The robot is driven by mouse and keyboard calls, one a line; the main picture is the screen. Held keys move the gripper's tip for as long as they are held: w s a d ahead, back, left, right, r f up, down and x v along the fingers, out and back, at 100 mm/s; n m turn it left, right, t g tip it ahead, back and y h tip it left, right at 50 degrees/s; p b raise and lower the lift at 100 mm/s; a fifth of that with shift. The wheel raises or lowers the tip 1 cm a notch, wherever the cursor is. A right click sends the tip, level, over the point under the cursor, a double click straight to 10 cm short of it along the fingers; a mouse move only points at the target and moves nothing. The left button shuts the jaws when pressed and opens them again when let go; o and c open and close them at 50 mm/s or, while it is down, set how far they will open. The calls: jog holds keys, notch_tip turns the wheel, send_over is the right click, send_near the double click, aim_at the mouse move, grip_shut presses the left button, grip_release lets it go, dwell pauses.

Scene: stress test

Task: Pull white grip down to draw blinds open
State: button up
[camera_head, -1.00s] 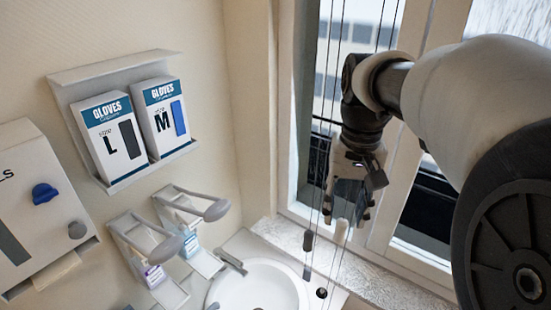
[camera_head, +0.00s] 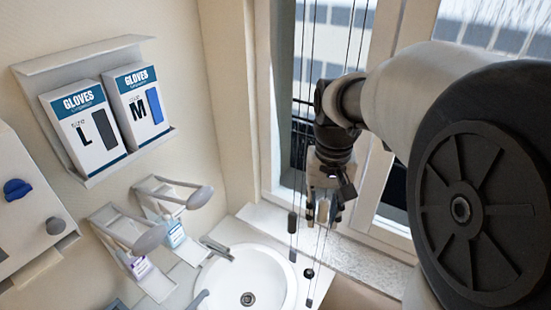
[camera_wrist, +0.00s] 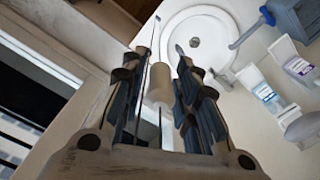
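The white grip (camera_head: 322,211) hangs on a thin cord in front of the window. In the wrist view the white grip (camera_wrist: 158,85) is upright between the two fingers of my gripper (camera_wrist: 160,78). A narrow gap shows on each side of it, so the fingers look open around it and not closed on it. In the head view my gripper (camera_head: 323,215) points down with its fingertips around the grip's level. A dark grip (camera_head: 292,222) hangs on another cord just left of my gripper. The blinds themselves are not clearly visible.
A white sink (camera_head: 250,278) with a faucet (camera_head: 217,248) lies below. A stone sill (camera_head: 375,265) runs under the window frame (camera_head: 385,190). Glove boxes (camera_head: 85,130) and soap dispensers (camera_head: 150,275) are on the left wall. A small black ball (camera_head: 309,273) hangs on a cord below.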

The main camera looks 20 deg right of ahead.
grip_shut()
dwell(0.3)
notch_tip(320, 180, down, 20)
jog(key=b, duration=1.3)
jog(key=shift+o, duration=1.9)
grip_release()
